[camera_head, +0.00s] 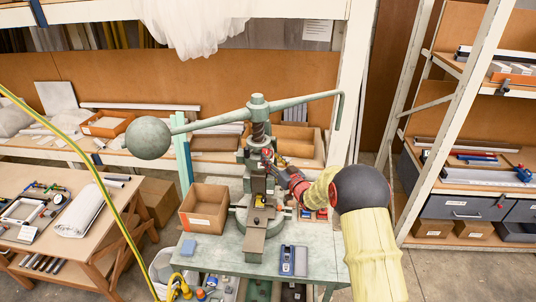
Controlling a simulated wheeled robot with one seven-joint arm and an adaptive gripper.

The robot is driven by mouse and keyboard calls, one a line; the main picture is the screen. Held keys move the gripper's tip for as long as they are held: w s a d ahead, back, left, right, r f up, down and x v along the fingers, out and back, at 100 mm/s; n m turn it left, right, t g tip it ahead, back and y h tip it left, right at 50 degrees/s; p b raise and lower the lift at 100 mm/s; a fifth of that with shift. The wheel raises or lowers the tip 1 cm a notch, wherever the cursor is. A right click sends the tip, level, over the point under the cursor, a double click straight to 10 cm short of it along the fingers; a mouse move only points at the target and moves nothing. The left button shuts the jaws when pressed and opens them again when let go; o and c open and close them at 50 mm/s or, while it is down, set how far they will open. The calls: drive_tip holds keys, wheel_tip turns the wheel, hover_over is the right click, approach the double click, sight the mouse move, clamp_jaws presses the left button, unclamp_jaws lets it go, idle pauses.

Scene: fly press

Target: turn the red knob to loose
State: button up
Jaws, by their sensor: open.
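The green fly press (258,118) stands on the bench, with its screw column upright and its long arm and ball weight across the top. My gripper (271,163) reaches in from the right, with its fingertips at the front of the press's ram, just below the screw. It is open. A small red spot (266,152) shows at the ram right by the fingertips; it looks like the red knob, but it is too small to tell its marking or setting. I cannot tell whether the fingers touch it. My wrist hides the right side of the ram.
The ball weight (148,138) sticks out left, and the press arm's bent end (341,97) hangs above my arm. A yellow-green hose (100,190) crosses the left.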

sight(267, 154)
drive_tip(key=shift+p+x, duration=0.35)
drive_tip(key=shift+x, duration=1.3)
clamp_jaws()
